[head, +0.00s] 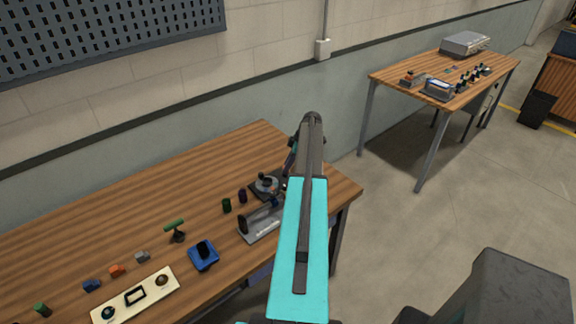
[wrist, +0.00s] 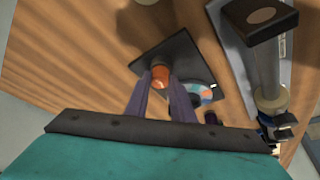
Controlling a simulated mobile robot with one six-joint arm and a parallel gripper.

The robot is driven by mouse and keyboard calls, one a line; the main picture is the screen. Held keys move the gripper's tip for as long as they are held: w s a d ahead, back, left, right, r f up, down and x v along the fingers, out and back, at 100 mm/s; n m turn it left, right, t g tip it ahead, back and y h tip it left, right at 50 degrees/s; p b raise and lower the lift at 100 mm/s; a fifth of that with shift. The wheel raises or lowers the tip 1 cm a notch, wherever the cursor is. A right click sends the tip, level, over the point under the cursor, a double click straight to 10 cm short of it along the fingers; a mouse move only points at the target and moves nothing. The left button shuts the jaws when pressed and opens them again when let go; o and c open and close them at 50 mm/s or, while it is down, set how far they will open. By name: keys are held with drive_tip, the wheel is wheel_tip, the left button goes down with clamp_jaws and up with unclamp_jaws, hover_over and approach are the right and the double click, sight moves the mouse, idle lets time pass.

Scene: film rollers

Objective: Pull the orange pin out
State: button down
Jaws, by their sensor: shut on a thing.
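The orange pin (wrist: 160,72) shows in the wrist view, its round end between the tips of my gripper's two purple fingers. My gripper (wrist: 160,85) is shut on the pin, above a dark square plate (wrist: 176,50). Whether the pin's lower end sits in something is hidden by the fingers. In the head view my turquoise and grey arm covers the pin and most of the gripper. A grey round fixture on a dark base (head: 267,184) shows just left of the arm.
A roller unit (head: 262,222) stands close to the fixture; it also shows in the wrist view (wrist: 262,62). The table's back left is clear.

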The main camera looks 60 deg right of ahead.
drive_tip(key=shift+r, duration=0.15)
drive_tip(key=shift+r+b, duration=0.7)
drive_tip(key=shift+b, duration=0.1)
drive_tip(key=c, duration=1.5)
unclamp_jaws()
drive_tip(key=shift+c, duration=0.2)
drive_tip(key=b+v, duration=0.5)
drive_tip(key=v, duration=0.9)
drive_tip(key=shift+f, duration=0.1)
